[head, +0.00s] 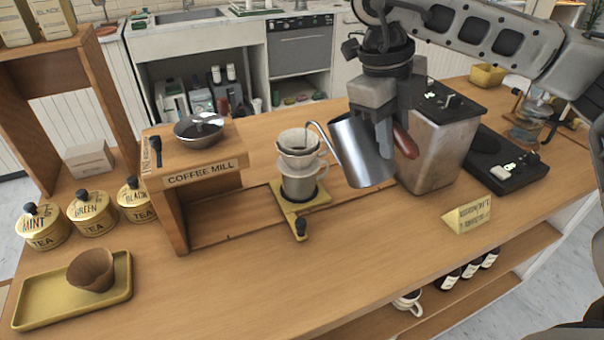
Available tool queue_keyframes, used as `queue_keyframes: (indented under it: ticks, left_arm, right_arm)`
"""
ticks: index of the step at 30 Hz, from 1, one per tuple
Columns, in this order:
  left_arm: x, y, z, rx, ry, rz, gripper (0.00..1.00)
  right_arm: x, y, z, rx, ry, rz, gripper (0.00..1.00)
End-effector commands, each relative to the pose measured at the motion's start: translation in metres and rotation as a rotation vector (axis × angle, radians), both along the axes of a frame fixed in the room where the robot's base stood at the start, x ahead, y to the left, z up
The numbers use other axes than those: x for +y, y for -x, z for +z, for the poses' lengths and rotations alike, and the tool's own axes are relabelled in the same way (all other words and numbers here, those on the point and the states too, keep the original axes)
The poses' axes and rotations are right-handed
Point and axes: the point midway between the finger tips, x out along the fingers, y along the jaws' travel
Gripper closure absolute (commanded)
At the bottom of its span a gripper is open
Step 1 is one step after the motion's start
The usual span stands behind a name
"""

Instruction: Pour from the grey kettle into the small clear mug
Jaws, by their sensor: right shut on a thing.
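The grey kettle (362,152) is held above the counter right of the dripper, tilted with its thin spout toward the left. My right gripper (388,132) is shut on its handle, whose brown end shows below the fingers. The spout tip is just above the white dripper (298,143). Below the dripper, a small mug (299,187) that looks clear stands upright on a yellow stand (318,199). A dark patch shows low on the mug; I cannot tell how full it is. No stream is clearly visible. My left gripper is not in view.
The wooden coffee mill stand (204,175) is left of the dripper. A grey bin-like container (432,150) is close behind the kettle, at right. A yellow sign (467,215) stands near the front edge. Tea tins (92,214) and a yellow tray (35,306) are at left. The front middle is clear.

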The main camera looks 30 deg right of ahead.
Motion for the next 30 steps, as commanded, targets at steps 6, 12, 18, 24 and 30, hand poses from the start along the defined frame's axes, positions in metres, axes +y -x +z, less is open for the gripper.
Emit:
queue_keyframes:
  ticks: [6, 12, 18, 24, 30]
  left_arm:
    - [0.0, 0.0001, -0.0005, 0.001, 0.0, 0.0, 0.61]
    - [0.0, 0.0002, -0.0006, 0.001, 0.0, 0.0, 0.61]
    - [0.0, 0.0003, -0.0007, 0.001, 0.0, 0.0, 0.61]
    - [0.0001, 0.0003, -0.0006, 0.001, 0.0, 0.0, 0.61]
    - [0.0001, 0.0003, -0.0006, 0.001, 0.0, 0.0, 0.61]
  right_arm:
    - [0.0, -0.0003, 0.0002, -0.002, 0.0, 0.0, 1.0]
    - [0.0001, -0.0007, 0.0008, -0.001, 0.001, 0.0, 1.0]
    - [0.0008, -0.0025, 0.0059, 0.022, 0.01, 0.0, 1.0]
    - [0.0007, -0.0021, 0.0056, 0.026, 0.01, 0.0, 1.0]
    - [0.0007, -0.0021, 0.0056, 0.026, 0.01, 0.0, 1.0]
